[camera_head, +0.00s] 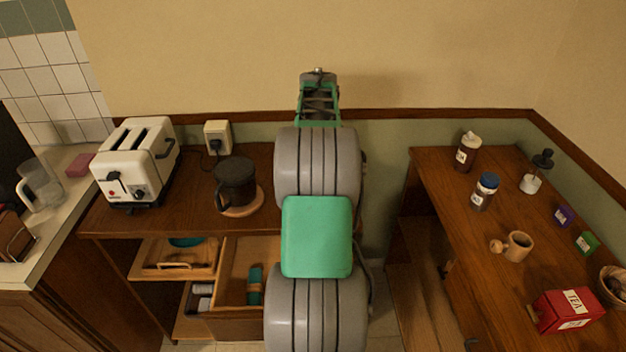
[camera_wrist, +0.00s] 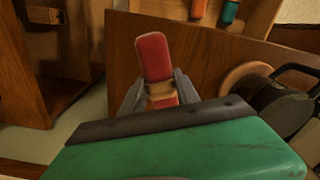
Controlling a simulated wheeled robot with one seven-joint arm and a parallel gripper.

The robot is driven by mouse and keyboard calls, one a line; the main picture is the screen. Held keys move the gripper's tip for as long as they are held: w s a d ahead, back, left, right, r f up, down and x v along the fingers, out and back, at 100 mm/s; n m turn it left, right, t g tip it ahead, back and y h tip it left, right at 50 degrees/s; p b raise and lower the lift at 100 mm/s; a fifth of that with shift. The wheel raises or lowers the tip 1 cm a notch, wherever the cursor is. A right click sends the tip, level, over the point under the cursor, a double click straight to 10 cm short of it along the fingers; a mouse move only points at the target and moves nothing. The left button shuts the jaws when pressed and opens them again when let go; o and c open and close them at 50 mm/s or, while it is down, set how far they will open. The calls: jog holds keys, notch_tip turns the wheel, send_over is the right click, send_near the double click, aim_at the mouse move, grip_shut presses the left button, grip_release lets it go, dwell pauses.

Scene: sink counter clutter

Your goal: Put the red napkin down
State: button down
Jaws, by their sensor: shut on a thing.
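The red napkin (camera_wrist: 153,57) is a rolled red cloth with a tan band around it, seen in the wrist view. My gripper (camera_wrist: 160,90) is shut on it near the band, with one finger on each side. The napkin's upper part sticks out beyond the fingers, over or near a brown wooden surface. I cannot tell whether it touches that surface. In the head view my arm hides the napkin and the fingers.
A black pot (camera_head: 236,182) on a round wooden board (camera_head: 244,203) and a white toaster (camera_head: 135,163) stand on the left counter. Open drawers below hold a teal item (camera_head: 255,284). The right counter (camera_head: 459,208) bears bottles, a mug (camera_head: 518,246) and a red tea box (camera_head: 567,311).

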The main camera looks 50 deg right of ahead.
jog(key=d+f, duration=0.1)
jog(key=w+d+f+p, duration=0.1)
jog(key=f, duration=0.1)
jog(key=w+d+f, duration=0.1)
jog(key=d+f, duration=0.1)
jog(key=shift+w+f, duration=0.15)
jog(key=shift+f, duration=0.1)
jog(key=shift+f+p, duration=0.4)
jog(key=shift+f, duration=1.3)
jog(key=shift+f, duration=0.1)
jog(key=c, duration=0.9)
grip_release()
